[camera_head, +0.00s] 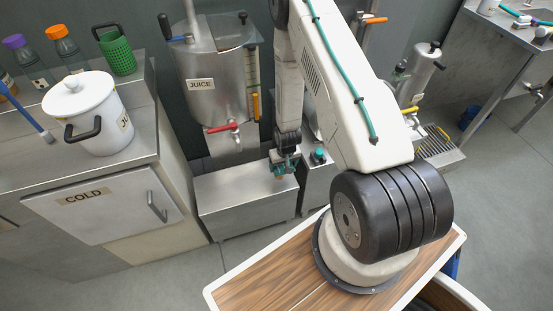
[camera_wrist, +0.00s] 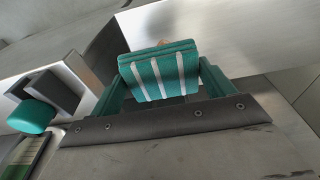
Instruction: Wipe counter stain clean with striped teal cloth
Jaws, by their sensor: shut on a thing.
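My gripper (camera_head: 284,168) hangs over the right end of the low steel counter (camera_head: 240,197) below the juice tank. In the wrist view, its teal fingers (camera_wrist: 166,85) are shut on the striped teal cloth (camera_wrist: 160,68), a folded pad with white stripes. A small orange-brown patch (camera_wrist: 166,42) shows just past the cloth's far edge, mostly hidden by it. It also shows under my gripper in the head view (camera_head: 280,177). It may be the stain. I cannot tell whether the cloth touches the counter.
The juice tank (camera_head: 215,85) with its red-handled tap (camera_head: 222,127) stands behind the counter. A cold cabinet (camera_head: 105,205) with a white pot (camera_head: 88,115) is at left. A teal-knobbed device (camera_head: 320,156) stands close right of my gripper. The counter's left part is bare.

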